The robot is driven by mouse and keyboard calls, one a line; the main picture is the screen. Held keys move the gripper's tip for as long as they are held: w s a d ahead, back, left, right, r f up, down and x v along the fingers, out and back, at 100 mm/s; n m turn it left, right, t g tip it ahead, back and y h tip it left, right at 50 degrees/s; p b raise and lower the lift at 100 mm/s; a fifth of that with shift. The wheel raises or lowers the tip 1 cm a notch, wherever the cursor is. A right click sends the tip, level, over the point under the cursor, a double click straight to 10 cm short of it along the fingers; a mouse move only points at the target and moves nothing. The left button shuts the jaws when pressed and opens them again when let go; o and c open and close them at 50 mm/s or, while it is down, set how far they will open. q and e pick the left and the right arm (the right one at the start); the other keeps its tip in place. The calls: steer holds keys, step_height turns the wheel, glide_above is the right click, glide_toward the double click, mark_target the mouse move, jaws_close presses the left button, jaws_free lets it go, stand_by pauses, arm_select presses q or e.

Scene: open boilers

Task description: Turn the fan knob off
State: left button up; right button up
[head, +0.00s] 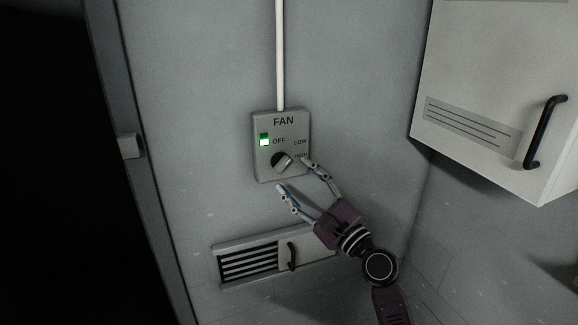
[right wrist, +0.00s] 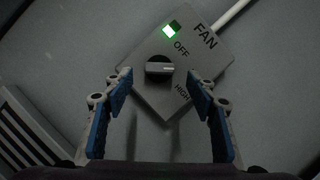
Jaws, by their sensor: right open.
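The grey fan panel (head: 263,172) is on the wall, labelled OFF, LOW and HIGH, with a lit green light (head: 264,142). Its round dark knob (head: 282,160) has a raised grip bar; it also shows in the right wrist view (right wrist: 158,71). There the bar's light mark points right, between the OFF and HIGH labels; LOW is hidden behind a finger. My right gripper (head: 293,174) is open and empty in front of the panel's lower part. Its blue-padded fingers (right wrist: 158,82) are spread on either side of the knob; I see no clear contact. My left gripper is not in view.
A white cabinet (head: 480,95) with a black handle (head: 546,132) juts out at upper right. A louvred vent (head: 248,262) with a small handle is below the panel. A white pipe (head: 280,55) runs up from the panel. A dark opening lies at left.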

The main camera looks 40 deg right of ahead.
mark_target(285, 167)
steer(key=x, duration=0.2)
steer(key=shift+w+a+r+p, duration=0.1)
steer(key=shift+w+r+p, duration=0.05)
steer(key=shift+w+p, duration=0.15)
steer(key=shift+w, duration=0.45)
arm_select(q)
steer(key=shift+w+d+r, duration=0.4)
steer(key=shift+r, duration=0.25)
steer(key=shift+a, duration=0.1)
arm_select(e)
steer(key=c, duration=1.2)
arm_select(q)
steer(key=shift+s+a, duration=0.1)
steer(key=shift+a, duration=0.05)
arm_select(e)
steer(key=shift+o, duration=0.2)
